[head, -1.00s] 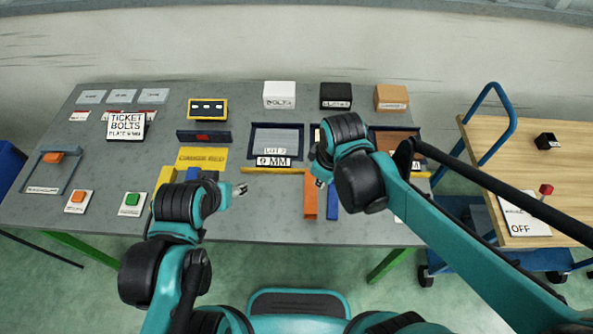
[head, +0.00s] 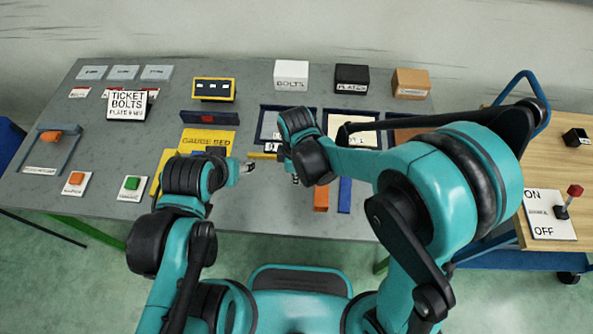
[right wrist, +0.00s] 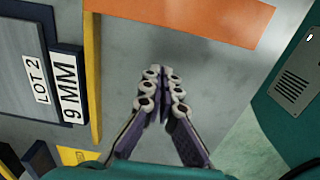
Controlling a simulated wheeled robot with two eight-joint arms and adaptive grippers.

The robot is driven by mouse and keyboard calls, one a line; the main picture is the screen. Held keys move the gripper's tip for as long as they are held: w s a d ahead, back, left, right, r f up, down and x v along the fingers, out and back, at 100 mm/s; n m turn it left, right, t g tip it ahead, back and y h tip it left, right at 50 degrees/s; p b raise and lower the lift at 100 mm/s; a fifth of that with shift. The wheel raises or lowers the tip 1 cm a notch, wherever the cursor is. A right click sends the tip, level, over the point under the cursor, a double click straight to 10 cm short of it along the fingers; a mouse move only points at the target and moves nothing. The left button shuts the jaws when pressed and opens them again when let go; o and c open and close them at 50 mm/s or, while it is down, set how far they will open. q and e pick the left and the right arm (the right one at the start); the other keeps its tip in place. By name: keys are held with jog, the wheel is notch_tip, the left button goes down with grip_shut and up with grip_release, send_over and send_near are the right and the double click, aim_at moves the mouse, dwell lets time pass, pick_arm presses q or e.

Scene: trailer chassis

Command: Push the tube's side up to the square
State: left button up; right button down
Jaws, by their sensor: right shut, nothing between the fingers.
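An orange bar (head: 321,198), which may be the tube, lies near the table's front edge; part of it also crosses the top of the right wrist view (right wrist: 190,22). A blue bar (head: 344,195) lies just right of it. I cannot tell which piece is the square; yellow strips lie around the gauge bed (head: 207,140). My right gripper (right wrist: 162,92) is shut and empty over bare table, between the yellow strip (right wrist: 93,70) and the orange bar. In the head view its wrist largely hides it. My left gripper (head: 246,168) is by the gauge bed; its jaws are unclear.
Trays lie behind, one labelled Lot 2, 9 MM (right wrist: 67,88). White (head: 291,75), black (head: 352,78) and tan (head: 411,83) boxes stand at the back. A wooden cart (head: 567,150) with a lever stands right.

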pick_arm(q)
jog(key=shift+f+b, duration=0.3)
jog(key=shift+f, duration=0.25)
pick_arm(e)
jog(key=shift+d, duration=2)
jog(key=shift+d, duration=0.1)
jog(key=d, duration=0.3)
jog(key=shift+d, duration=0.25)
jog(key=shift+a, duration=0.1)
jog(key=shift+a, duration=0.1)
